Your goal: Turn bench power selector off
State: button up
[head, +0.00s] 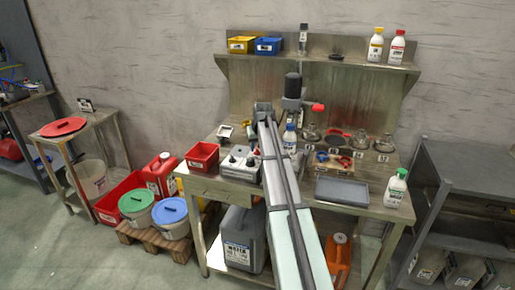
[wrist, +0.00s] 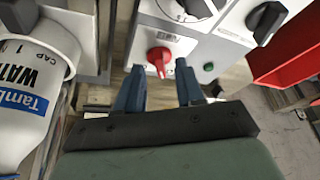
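The bench power selector appears to be the red rotary knob (wrist: 159,57) on the front face of a pale grey control box (wrist: 190,48). Its pointed handle is roughly upright in the wrist view, with the narrow end down. Its markings are too small to read. A green button or lamp (wrist: 208,67) sits to its right. My gripper (wrist: 158,68) is open and empty, with its two blue fingertips either side of the knob in the picture; I cannot tell whether they touch it.
A white water bottle (wrist: 30,90) stands close left of my gripper in the wrist view. A red bin (wrist: 288,50) is at the right. In the head view, a grey tray (head: 342,190) lies right of my arm.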

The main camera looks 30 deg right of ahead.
jog(key=v, duration=1.2)
jog(key=shift+s+r, duration=0.2)
jog(key=shift+a, duration=0.1)
